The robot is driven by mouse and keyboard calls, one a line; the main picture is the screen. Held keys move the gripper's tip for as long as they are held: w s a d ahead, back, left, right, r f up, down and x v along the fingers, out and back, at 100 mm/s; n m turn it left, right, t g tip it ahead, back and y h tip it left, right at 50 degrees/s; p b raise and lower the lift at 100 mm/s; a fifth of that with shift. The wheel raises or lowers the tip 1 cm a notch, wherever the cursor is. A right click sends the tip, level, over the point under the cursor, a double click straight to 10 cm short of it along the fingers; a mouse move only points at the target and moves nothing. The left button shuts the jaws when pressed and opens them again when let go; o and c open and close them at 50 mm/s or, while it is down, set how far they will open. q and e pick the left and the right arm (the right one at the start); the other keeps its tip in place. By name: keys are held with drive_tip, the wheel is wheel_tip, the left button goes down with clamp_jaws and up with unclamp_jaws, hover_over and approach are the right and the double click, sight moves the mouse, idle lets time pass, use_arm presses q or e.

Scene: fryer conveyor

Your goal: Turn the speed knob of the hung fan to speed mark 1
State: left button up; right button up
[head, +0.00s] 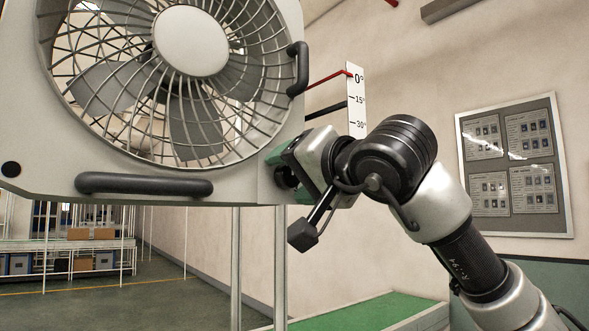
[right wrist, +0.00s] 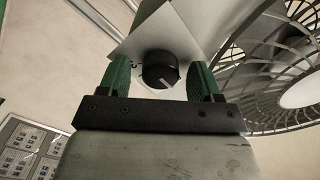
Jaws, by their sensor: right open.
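The hung fan (head: 235,178) fills the upper left of the head view, with a round wire grille and a pale hub. Its black speed knob (right wrist: 160,70) shows in the right wrist view, with a pale pointer line on its face, in front of a light plate (right wrist: 185,28). My right gripper (right wrist: 160,80) is open, with one green finger on each side of the knob and a visible gap to each. In the head view, my right gripper (head: 278,168) is at the fan's lower right corner and mostly hides the knob. Speed mark 1 cannot be made out. My left gripper is not in view.
A black handle (head: 145,184) runs along the fan's lower edge, another (head: 297,68) on its right edge. An angle scale (head: 355,100) with a red pointer (head: 330,79) stands right of the fan. A notice board (head: 515,165) hangs on the wall. A green surface (head: 345,312) lies below.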

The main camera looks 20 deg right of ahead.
drive_tip(key=c, duration=0.9)
drive_tip(key=shift+f+m+b, duration=0.15)
drive_tip(key=shift+m+b, duration=1.25)
drive_tip(key=shift+m, duration=2.5)
